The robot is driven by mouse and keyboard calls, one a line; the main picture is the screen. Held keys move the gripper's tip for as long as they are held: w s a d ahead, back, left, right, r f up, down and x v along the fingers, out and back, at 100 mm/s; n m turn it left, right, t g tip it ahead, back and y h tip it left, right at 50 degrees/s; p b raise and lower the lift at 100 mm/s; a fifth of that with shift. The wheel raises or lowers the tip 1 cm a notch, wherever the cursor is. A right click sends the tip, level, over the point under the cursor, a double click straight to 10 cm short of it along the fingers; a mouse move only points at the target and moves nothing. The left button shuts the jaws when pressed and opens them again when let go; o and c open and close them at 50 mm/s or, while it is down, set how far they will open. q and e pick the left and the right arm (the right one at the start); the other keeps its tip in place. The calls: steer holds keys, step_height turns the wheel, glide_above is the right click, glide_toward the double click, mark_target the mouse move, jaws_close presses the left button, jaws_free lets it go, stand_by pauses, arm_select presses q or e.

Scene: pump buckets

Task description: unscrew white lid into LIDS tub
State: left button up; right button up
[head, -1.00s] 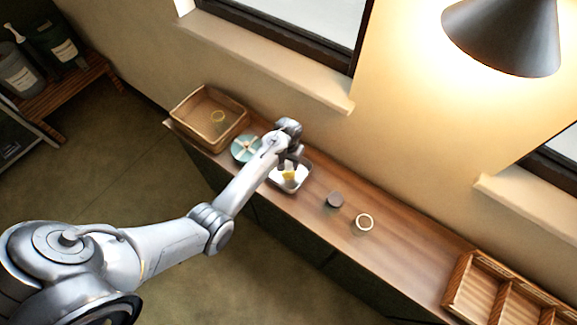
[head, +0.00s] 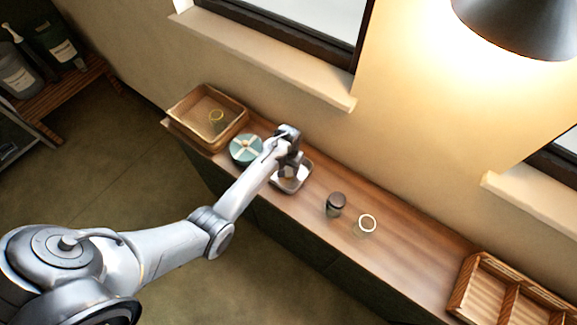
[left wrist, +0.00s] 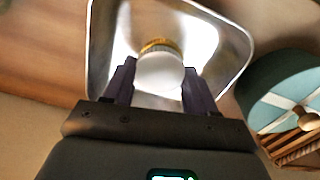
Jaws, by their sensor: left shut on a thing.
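The white lid (left wrist: 160,72) shows between the fingers in the left wrist view, with a ridged gold band at its far edge. My left gripper (left wrist: 158,82) is shut on it, over a pale, shiny tub (left wrist: 238,45). In the head view my left gripper (head: 291,172) is over the same tub (head: 301,184) on the counter. No LIDS label is readable, and the arm hides part of the tub. An open jar with a white rim (head: 366,224) stands to the right. My right gripper is not in view.
A dark-topped jar (head: 336,204) stands between the tub and the open jar. A wooden divided tray (head: 466,284) is at the right.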

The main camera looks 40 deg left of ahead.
arm_select(q)
steer(key=shift+f, duration=0.3)
steer(key=o, duration=1.2)
steer(key=shift+c, duration=0.2)
steer(key=shift+r, duration=0.15)
